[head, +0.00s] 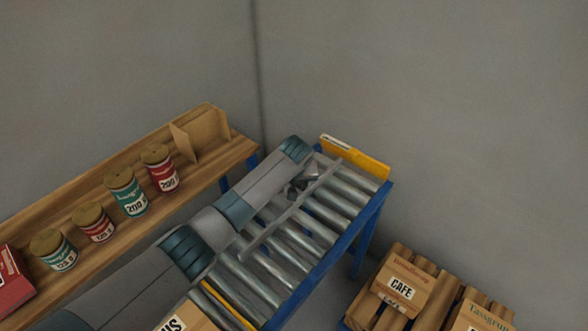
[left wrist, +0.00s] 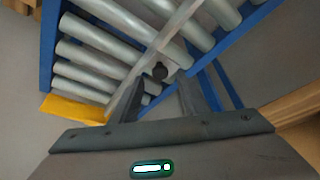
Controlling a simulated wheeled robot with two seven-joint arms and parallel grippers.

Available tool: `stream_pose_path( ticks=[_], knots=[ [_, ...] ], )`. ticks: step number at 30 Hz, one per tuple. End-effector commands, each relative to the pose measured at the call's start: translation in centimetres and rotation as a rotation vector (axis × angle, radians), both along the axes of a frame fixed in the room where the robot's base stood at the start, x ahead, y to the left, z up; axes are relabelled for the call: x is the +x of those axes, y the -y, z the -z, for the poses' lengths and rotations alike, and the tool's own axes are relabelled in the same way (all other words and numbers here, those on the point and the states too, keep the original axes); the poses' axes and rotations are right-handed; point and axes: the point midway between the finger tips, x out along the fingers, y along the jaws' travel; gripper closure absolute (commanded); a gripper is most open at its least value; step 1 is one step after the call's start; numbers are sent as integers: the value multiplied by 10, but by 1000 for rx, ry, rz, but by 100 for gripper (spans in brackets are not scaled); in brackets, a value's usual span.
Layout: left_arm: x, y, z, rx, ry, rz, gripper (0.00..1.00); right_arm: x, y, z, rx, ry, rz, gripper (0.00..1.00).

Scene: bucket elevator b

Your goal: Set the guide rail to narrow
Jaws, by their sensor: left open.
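The guide rail (head: 285,215) is a long, thin grey bar lying lengthwise above the conveyor rollers. It crosses the left wrist view (left wrist: 176,30) diagonally, with a small dark knob (left wrist: 160,71) on it. My left gripper (head: 304,181) is over the far part of the conveyor, at the rail. In the left wrist view its two fingers (left wrist: 161,82) are open, with the knob showing between their tips. I cannot tell whether the fingers touch the knob. My left arm hides part of the rollers and the rail's surroundings. My right gripper is not in view.
The roller conveyor has a blue frame (head: 330,238) and a yellow end plate (head: 365,162). A wooden shelf (head: 110,268) with several tins (head: 125,190) runs along the left. A pallet with a CAFE carton (head: 405,282) stands at lower right. Grey walls close the back.

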Motion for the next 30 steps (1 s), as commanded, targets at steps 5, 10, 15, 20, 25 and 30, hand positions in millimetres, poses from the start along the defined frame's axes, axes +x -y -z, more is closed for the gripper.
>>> stream_pose_path(
  ticks=[5,10,15,20,25,30],
  knots=[
    [-9,0,-22,-1,2,0,58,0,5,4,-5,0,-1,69],
    [-20,0,-48,-2,3,1,58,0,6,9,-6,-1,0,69],
    [-32,1,-78,-2,4,1,58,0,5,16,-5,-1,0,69],
    [-44,1,-105,-1,4,0,58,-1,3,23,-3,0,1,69],
    [-52,1,-126,0,2,0,58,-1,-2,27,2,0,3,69],
    [-56,0,-135,2,0,-1,58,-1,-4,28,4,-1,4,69]
  ],
)
